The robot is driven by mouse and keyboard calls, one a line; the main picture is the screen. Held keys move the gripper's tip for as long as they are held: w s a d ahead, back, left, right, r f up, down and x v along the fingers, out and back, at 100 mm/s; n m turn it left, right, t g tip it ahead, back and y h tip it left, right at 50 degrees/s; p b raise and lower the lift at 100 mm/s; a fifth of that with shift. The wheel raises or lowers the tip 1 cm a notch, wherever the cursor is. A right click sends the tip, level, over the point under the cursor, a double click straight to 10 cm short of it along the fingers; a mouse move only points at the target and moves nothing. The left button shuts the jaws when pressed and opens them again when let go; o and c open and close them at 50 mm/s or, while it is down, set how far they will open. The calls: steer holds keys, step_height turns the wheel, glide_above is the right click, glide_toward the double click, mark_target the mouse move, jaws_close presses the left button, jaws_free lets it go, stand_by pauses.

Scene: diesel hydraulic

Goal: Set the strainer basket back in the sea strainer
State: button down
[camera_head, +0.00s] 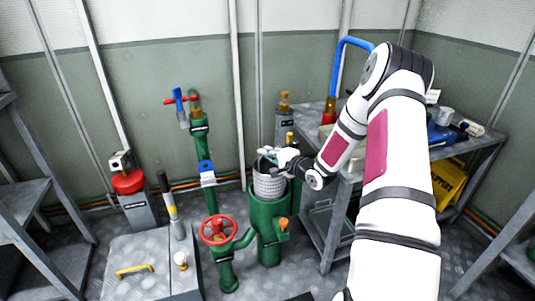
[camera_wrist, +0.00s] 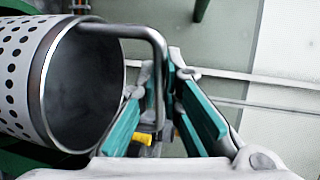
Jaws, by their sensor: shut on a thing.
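The strainer basket (camera_head: 268,184) is a grey perforated cylinder with an open top. It stands upright at the mouth of the green sea strainer (camera_head: 267,222), its upper part showing above the rim. I cannot tell how deep its hidden lower end sits. My gripper (camera_head: 279,160) is at the basket's top and shut on its bent metal handle. In the wrist view the basket (camera_wrist: 22,75) fills the left side, and its handle runs between the teal fingers of my gripper (camera_wrist: 161,85).
A red handwheel valve (camera_head: 218,230) stands just left of the strainer. A metal workbench (camera_head: 308,135) with a blue-handled tool and other items is on the right. A grey cabinet (camera_head: 140,262) with a yellow handle is at the front left.

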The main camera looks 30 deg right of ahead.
steer(key=shift+f+b, duration=4.15)
steer(key=shift+f, duration=2.55)
stand_by(0.4)
steer(key=c, duration=1.7)
jaws_free()
